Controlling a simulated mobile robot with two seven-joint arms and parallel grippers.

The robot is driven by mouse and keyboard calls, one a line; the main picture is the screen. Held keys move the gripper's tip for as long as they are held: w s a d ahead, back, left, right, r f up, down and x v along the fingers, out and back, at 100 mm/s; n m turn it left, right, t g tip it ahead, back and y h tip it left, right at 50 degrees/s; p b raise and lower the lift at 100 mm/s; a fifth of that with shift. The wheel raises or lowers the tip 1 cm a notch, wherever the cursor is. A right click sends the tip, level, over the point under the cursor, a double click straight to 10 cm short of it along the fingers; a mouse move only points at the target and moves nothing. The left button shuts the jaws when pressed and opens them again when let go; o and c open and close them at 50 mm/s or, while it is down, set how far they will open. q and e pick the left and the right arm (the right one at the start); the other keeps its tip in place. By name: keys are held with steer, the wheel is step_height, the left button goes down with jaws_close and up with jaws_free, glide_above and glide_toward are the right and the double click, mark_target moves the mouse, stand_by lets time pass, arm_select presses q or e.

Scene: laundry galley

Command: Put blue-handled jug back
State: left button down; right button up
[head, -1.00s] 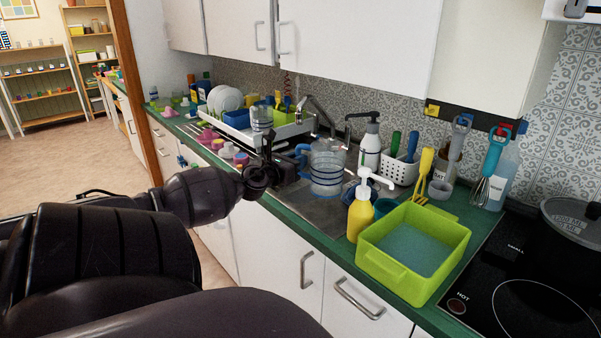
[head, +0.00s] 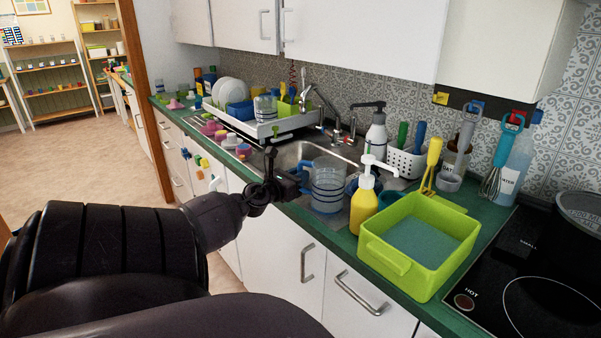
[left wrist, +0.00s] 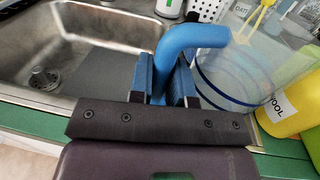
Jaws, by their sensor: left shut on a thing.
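The blue-handled jug (head: 329,187) is clear, with dark blue bands, and stands upright at the front right of the sink in the head view. I cannot tell whether its base touches anything. My left gripper (head: 292,186) is shut on its blue handle, on the jug's left side. In the left wrist view the two fingers (left wrist: 163,84) pinch the blue handle (left wrist: 190,42), and the clear jug wall (left wrist: 232,75) shows at right. My right gripper is not in view.
A yellow pump bottle (head: 363,210) and a green tub (head: 372,248) stand close to the jug's right. The sink basin (left wrist: 75,45) is open to its left. A white dish rack (head: 262,131) holds plates and a clear vessel. The hob (head: 505,275) lies far right.

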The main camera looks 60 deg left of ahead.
arm_select(q)
steer(key=shift+f, duration=0.1)
steer(key=c, duration=1.5)
jaws_free()
steer(key=shift+f, duration=0.1)
steer(key=o, duration=0.4)
